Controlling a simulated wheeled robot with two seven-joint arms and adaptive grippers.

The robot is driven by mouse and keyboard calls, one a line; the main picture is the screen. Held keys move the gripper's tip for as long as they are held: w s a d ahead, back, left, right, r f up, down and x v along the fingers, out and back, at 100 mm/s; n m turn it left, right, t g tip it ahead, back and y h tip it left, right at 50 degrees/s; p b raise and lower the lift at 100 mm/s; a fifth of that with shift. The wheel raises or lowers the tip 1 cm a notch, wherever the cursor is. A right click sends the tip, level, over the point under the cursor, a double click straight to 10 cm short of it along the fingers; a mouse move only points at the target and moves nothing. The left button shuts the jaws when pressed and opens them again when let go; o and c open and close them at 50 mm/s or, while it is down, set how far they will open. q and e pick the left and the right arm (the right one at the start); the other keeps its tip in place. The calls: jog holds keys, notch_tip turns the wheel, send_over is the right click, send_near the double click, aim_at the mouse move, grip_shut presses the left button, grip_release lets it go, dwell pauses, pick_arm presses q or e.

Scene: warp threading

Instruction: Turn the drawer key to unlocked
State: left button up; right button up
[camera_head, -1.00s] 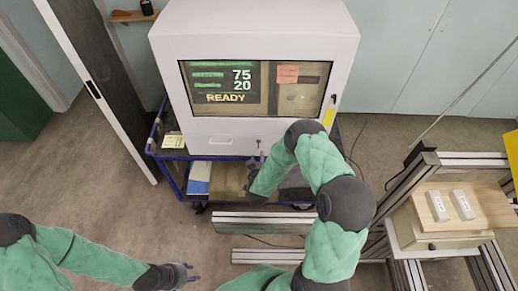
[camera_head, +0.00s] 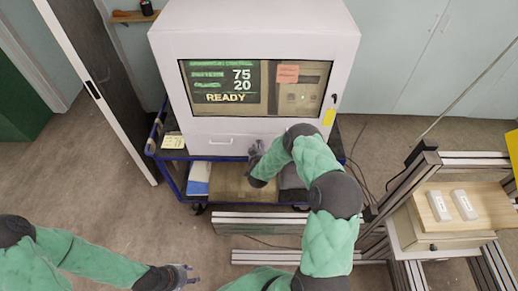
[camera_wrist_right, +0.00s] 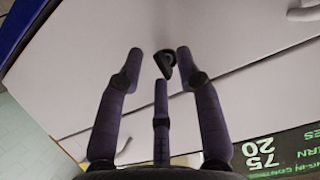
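The white cabinet (camera_head: 180,75) has a drawer with a pale handle (camera_head: 220,141) low on its front. The black drawer key (camera_wrist_right: 165,65) sticks out of the white drawer front in the right wrist view. It is hidden behind my right gripper in the head view. My right gripper (camera_wrist_right: 160,62) is open, with its fingertips spread around the key; I cannot tell whether they touch it. In the head view my right gripper (camera_head: 255,153) is at the drawer front, right of the handle. My left gripper (camera_head: 188,273) is open and empty, low over the floor.
The cabinet screen (camera_head: 228,85) reads READY. A blue cart (camera_head: 168,172) stands under the cabinet, with a wooden board (camera_head: 228,180) on it. Metal rails (camera_head: 260,221) lie in front. A wooden-topped box (camera_head: 490,208) with two white pieces is at right.

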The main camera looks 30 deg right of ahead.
grip_shut()
jog(key=shift+s+d+f+m+t+y+b, duration=0.15)
jog(key=shift+m+t+y+b, duration=0.75)
jog(key=shift+m+b, duration=2.1)
jog(key=shift+w+f+m+t+y+b, duration=0.1)
jog(key=shift+f+m+t+y+b, duration=0.3)
jog(key=shift+m+t+b, duration=2.45)
jog(key=shift+s+d+f+m+g+y+b, duration=0.1)
jog(key=shift+m+g+y+b, duration=0.65)
jog(key=shift+b, duration=4.3)
jog(key=shift+m, duration=0.3)
grip_release()
